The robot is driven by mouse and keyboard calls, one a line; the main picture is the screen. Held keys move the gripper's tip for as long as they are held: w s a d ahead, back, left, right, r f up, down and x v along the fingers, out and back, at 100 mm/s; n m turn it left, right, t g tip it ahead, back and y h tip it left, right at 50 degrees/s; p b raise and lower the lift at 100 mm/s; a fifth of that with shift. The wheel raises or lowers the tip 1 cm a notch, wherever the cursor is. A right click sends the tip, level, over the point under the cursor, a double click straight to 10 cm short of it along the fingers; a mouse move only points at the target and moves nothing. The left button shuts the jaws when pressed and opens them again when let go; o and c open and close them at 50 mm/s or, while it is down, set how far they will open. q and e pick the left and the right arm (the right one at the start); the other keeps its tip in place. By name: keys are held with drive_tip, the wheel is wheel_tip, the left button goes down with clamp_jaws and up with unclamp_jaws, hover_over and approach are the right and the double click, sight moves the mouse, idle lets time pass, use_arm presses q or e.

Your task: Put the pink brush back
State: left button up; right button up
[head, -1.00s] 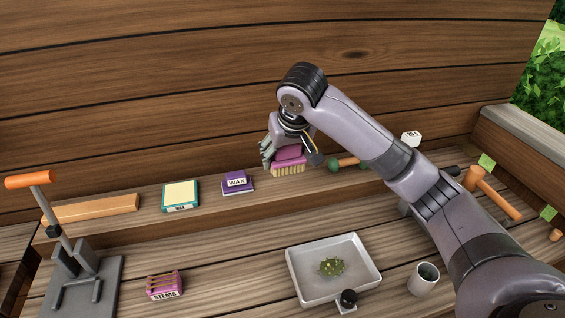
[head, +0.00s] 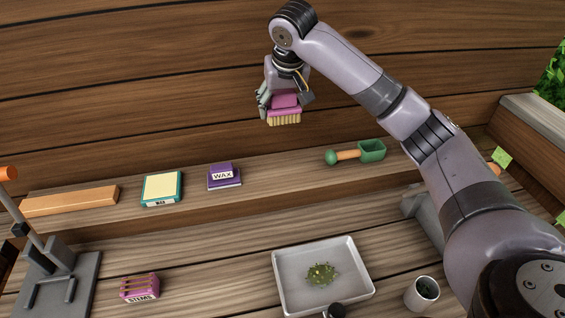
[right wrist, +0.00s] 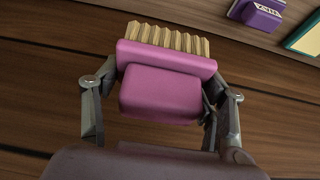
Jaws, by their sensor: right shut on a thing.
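The pink brush (head: 285,108) has a pink body with pale bristles that point down in the head view. My left gripper is not in view.
On the back shelf are a purple wax box (head: 223,177), a teal-edged pad (head: 162,189), an orange-brown bar (head: 68,201) and a green scoop (head: 356,153). Below are a white tray (head: 278,283), a cup (head: 422,293), a pink stems holder (head: 139,288) and a grey press (head: 58,280).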

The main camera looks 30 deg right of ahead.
drive_tip(key=p, duration=0.2)
hover_over(281, 164)
drive_tip(key=s, duration=0.1)
drive_tip(key=f, duration=1.3)
drive_tip(key=shift+s+a+f, duration=0.2)
drive_tip(key=shift+f, duration=0.05)
wheel_tip(281, 164, down, 3)
drive_tip(key=shift+r+p, duration=0.1)
drive_tip(key=shift+p, duration=0.75)
drive_tip(key=shift+f, duration=0.4)
drive_tip(key=shift+f, duration=0.1)
drive_tip(key=o, duration=1.9)
drive_tip(key=shift+o, duration=0.2)
